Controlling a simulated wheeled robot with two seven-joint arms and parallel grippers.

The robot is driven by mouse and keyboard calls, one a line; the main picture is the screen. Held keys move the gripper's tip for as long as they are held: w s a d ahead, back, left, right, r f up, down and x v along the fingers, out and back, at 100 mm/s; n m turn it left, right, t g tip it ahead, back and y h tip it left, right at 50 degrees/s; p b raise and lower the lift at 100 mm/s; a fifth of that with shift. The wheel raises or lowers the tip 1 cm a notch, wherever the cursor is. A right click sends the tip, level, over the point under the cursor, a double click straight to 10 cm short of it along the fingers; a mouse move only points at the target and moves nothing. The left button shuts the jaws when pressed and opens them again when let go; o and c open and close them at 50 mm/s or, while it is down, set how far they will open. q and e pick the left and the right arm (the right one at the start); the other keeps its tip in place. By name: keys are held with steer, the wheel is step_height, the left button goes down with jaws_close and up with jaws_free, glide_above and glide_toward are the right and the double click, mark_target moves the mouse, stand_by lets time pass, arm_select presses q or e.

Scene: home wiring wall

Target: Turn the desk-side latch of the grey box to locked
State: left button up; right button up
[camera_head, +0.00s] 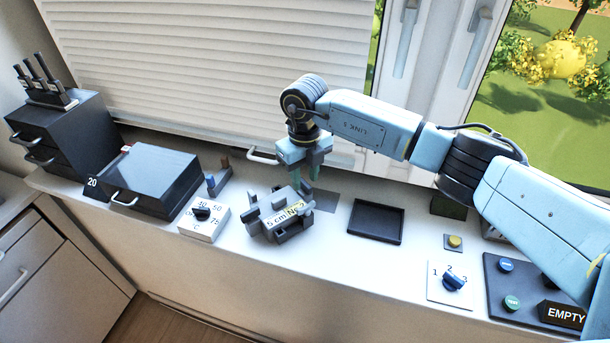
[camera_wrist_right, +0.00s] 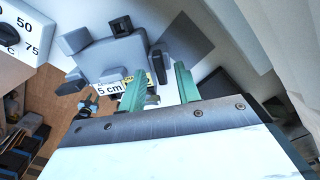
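The grey box (camera_head: 272,229) sits on the white counter near the middle of the head view, with a "5 cm" and a yellow label on it. Several grey blocks and levers stick up around its edges. I cannot tell which one is the desk-side latch or how it is set. The box also shows in the right wrist view (camera_wrist_right: 112,55). My right gripper (camera_head: 305,171) points down above the box's far right side. In the wrist view its two green fingers (camera_wrist_right: 159,88) are apart, with part of the box's labelled edge seen between them. My left gripper is not in view.
A white dial box (camera_head: 205,226) stands left of the grey box, beside a dark drawer box (camera_head: 150,180). A black tray (camera_head: 376,222) lies to the right. A blind and windows stand behind.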

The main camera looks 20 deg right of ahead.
steer(key=shift+f, duration=0.55)
jaws_close()
